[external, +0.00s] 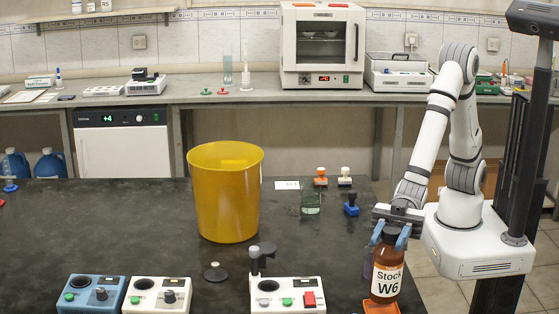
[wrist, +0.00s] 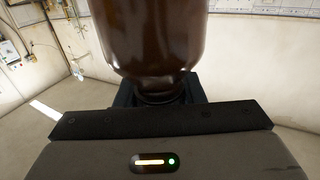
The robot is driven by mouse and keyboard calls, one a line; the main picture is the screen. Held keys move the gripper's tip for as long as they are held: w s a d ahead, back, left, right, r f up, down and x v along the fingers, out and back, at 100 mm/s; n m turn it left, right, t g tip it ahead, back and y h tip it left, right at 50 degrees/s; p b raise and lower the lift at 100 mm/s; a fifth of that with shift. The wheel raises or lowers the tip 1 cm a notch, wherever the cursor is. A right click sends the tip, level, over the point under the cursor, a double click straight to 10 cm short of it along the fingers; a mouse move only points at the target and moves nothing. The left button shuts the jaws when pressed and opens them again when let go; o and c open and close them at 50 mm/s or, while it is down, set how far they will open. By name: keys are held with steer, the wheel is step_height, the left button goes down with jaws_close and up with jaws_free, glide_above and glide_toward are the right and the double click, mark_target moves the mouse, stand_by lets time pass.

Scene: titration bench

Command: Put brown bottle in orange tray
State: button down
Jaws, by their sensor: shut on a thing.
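The brown bottle (external: 388,278) with a white label reading "Stock W6" is upright at the right end of the dark bench. My gripper (external: 390,236) is shut on its neck, with a blue fingertip on each side. The orange tray (external: 382,308) shows at the bottom edge of the external view, directly below the bottle and partly cut off. I cannot tell whether the bottle's base touches the tray or hangs just above it. In the wrist view the brown bottle (wrist: 150,38) fills the top middle, and the fingertips are not clearly visible.
A purplish bottle (external: 367,266) stands close behind the brown bottle, mostly hidden. A large yellow bin (external: 226,195) stands mid-bench. A glass beaker (external: 311,203) and a blue stamp-like object (external: 351,205) are behind. A white stirrer box (external: 288,295) is to the left.

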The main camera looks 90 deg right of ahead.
steer(key=shift+f, duration=2.1)
steer(key=c, duration=0.9)
jaws_free()
steer(key=shift+c, duration=0.2)
steer(key=shift+r+p, duration=0.25)
steer(key=shift+p, duration=0.05)
steer(key=b, duration=0.3)
glide_toward(386, 257)
steer(key=v, duration=0.3)
steer(key=shift+f, duration=0.1)
